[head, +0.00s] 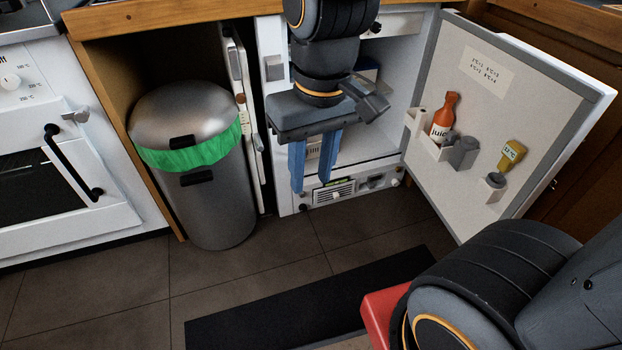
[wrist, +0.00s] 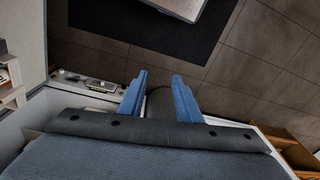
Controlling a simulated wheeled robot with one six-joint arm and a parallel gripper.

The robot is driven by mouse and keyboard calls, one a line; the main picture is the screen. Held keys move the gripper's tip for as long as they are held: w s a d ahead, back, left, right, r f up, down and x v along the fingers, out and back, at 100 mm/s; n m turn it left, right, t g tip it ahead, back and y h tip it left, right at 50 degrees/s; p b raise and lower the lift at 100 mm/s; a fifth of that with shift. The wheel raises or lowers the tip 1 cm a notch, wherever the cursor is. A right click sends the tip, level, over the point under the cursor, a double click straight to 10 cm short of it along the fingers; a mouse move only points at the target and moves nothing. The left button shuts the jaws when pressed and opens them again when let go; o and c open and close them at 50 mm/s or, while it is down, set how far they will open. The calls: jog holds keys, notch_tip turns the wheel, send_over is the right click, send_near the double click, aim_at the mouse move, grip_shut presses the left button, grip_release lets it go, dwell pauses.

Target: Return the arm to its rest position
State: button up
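My gripper (head: 316,163) hangs in front of the open small fridge (head: 276,150), fingers pointing down. Its two blue fingers are spread apart with nothing seen between them. In the wrist view my gripper (wrist: 160,90) also shows its fingers apart, with floor and a dark shape behind the gap. My arm comes down from the top of the head view and covers part of the fridge opening.
The fridge door (head: 480,110) stands open at the right, with a red juice bottle (head: 443,118) in its rack. A metal bin (head: 195,165) stands left of the fridge, near a white oven (head: 55,150). A black mat (head: 300,305) lies on the tiled floor.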

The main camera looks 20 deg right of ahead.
jog(key=s, duration=0.2)
jog(key=s+a, duration=0.1)
jog(key=shift+s+r+g, duration=0.15)
jog(key=shift+r+g, duration=0.25)
jog(key=shift+d, duration=0.1)
dwell(0.4)
